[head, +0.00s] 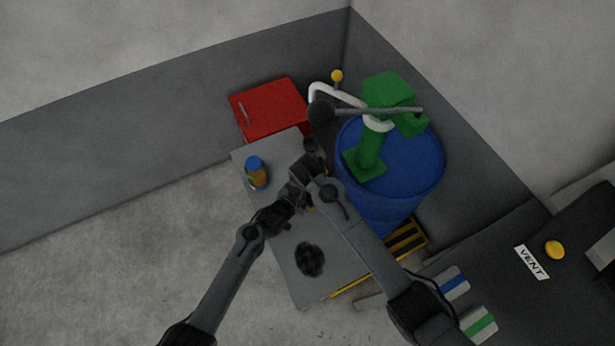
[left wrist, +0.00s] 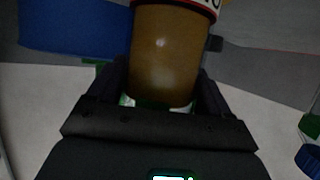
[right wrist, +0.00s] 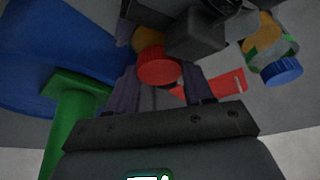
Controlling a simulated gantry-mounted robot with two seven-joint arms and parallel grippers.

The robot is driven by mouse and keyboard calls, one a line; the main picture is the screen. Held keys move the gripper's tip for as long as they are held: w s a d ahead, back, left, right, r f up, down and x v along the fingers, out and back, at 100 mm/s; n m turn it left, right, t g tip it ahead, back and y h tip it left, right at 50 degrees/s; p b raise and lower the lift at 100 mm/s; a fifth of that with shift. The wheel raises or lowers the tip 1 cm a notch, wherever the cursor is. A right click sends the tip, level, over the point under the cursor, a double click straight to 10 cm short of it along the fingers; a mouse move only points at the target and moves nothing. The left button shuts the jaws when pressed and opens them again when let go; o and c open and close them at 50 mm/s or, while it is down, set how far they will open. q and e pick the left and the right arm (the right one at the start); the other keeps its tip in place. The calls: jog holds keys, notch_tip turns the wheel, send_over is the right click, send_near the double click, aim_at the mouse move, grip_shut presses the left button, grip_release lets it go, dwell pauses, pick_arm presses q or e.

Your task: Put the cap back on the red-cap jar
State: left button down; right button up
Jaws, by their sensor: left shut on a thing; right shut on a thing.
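The jar (left wrist: 165,55) has an amber-brown body and a label with a red edge, partly out of frame, in the left wrist view. My left gripper (left wrist: 163,90) is shut around its body. The red cap (right wrist: 157,66) lies between the fingers of my right gripper (right wrist: 160,85), which is shut on it. Part of the amber jar shows right beside the cap in the right wrist view; I cannot tell whether they touch. In the head view both grippers meet above the table, and the arms hide the jar and cap.
A blue-capped jar (head: 256,174) stands on the grey table (head: 285,245); a dark round object (head: 310,259) lies near the front. A blue drum (head: 420,170) with a green pump (head: 370,152) stands right of the table, a red box (head: 272,106) behind it.

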jog(key=m, duration=0.1)
jog(key=m+h, duration=0.1)
jog(key=m, duration=0.1)
jog(key=m+h, duration=0.1)
jog(key=m, duration=0.1)
jog(key=shift+w+a+r, duration=0.1)
jog(key=shift+a, duration=0.2)
jog(key=m+g, duration=0.1)
jog(key=m, duration=0.1)
jog(key=shift+m+h, duration=0.4)
jog(key=m, duration=0.2)
jog(key=m+g+h, duration=0.1)
jog(key=shift+w+a+m, duration=0.1)
jog(key=shift+w+m, duration=0.15)
jog(key=shift+m, duration=0.15)
jog(key=shift+s+m+g, duration=0.1)
jog(key=shift+m+g, duration=0.3)
jog(key=shift+m, duration=0.6)
jog(key=o, duration=1.1)
jog(key=shift+r, duration=2.15)
